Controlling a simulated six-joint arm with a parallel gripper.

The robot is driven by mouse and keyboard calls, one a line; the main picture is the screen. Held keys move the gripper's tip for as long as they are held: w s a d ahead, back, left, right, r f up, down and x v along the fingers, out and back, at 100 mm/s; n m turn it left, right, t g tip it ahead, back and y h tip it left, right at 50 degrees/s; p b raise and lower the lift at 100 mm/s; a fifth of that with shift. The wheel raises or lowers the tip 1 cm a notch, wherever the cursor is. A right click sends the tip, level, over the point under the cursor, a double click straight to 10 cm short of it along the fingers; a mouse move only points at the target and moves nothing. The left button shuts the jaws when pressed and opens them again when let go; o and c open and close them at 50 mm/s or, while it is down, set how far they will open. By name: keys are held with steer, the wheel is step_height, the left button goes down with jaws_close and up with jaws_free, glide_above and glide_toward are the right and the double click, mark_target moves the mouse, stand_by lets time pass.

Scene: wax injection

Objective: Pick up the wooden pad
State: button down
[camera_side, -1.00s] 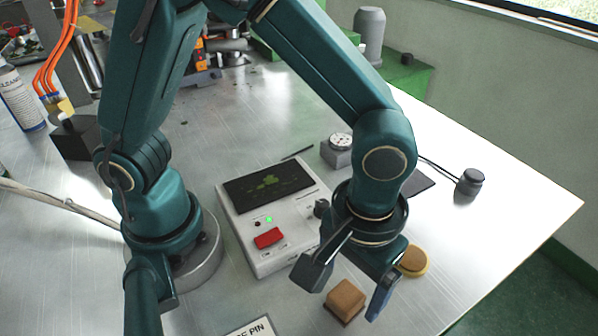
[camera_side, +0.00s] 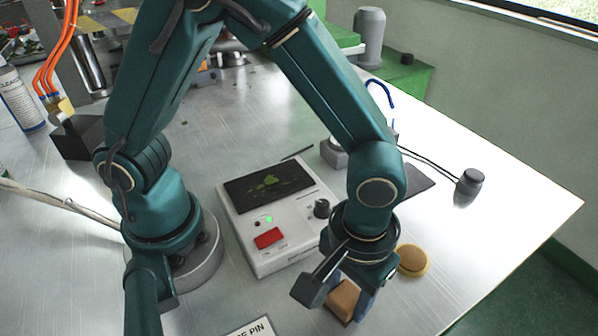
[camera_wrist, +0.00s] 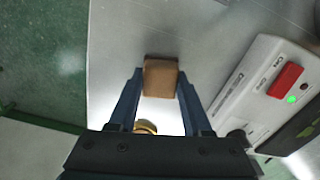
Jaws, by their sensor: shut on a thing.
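The wooden pad (camera_side: 343,299) is a small brown block near the front edge of the metal table. It also shows in the wrist view (camera_wrist: 160,78), between the two fingertips. My gripper (camera_side: 345,293) points down at it, with one finger on each side, and is shut on the pad. In the wrist view my gripper (camera_wrist: 160,84) has its fingers against the pad's left and right sides. Part of the pad is hidden by a finger in the side view. I cannot tell whether the pad is clear of the table.
A white control box (camera_side: 262,222) with a dark screen and red button stands close left of my gripper. A round yellow-rimmed piece (camera_side: 412,261) lies to the right. A dark knob-like piece (camera_side: 470,182) with a cable sits farther right. The table's right front is clear.

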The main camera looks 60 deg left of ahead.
mark_target(348, 295)
steer(key=shift+r, duration=0.1)
step_height(348, 295, up, 4)
steer(key=shift+f, duration=0.15)
steer(key=w+a+r, duration=0.3)
steer(key=a+r, duration=0.4)
steer(key=a, duration=0.4)
steer(key=shift+w+a, duration=0.15)
steer(key=shift+w, duration=0.05)
steer(key=c, duration=0.9)
jaws_free()
steer(key=shift+c, duration=0.2)
jaws_close()
